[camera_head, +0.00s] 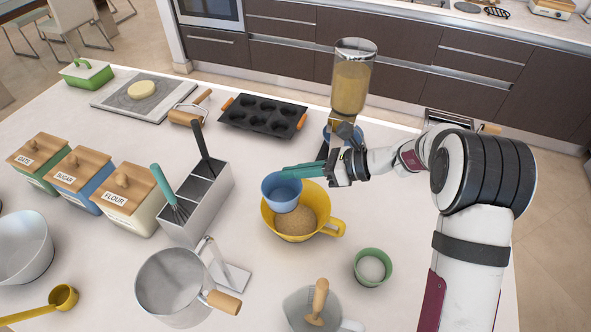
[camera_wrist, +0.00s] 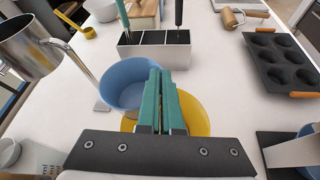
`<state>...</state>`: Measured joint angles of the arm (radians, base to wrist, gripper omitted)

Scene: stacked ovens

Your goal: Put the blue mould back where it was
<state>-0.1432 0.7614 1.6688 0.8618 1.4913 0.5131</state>
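The blue mould (camera_head: 282,192), a round cup shape, hangs over the yellow bowl (camera_head: 329,227), which has sandy-brown contents. The blue mould also shows in the wrist view (camera_wrist: 124,90), just left of the fingers. My gripper (camera_head: 303,170) comes in from the right, its green fingers close together at the mould's rim. In the wrist view my gripper (camera_wrist: 163,95) appears shut on the mould's wall. The fingers cover part of the rim, and the exact contact is hidden.
A dispenser (camera_head: 354,80) stands behind my wrist, with a blue item (camera_wrist: 306,138) by its dark base. A black muffin tray (camera_head: 263,116), grey utensil box (camera_head: 197,203), metal pot (camera_head: 172,287) and green cup (camera_head: 372,267) surround the yellow bowl. Clear counter lies right of the green cup.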

